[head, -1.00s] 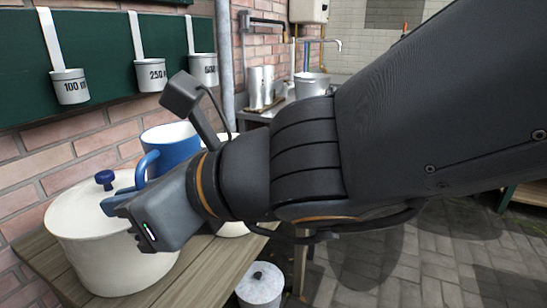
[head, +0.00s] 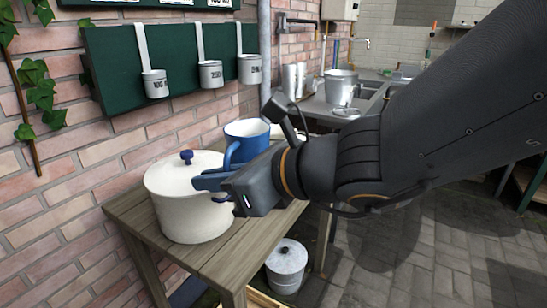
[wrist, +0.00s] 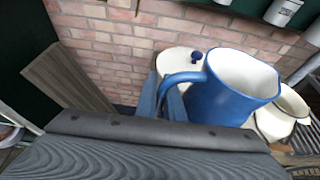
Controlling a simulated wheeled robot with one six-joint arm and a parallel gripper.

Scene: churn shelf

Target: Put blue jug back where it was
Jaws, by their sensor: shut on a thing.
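The blue jug (head: 251,147), with a white inside, stands upright beside the white pot in the head view. Its lower part is hidden behind my gripper. My gripper (head: 213,183) is shut on the jug's handle. In the wrist view the blue jug (wrist: 232,90) is large, and its handle runs between the fingers of my gripper (wrist: 164,98). I cannot tell whether the jug's base touches the bench.
A white lidded pot (head: 192,215) with a blue knob stands on the wooden bench (head: 240,248), close to the jug. Another cream vessel (wrist: 275,122) is right of the jug in the wrist view. A lidded can (head: 287,270) stands below.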

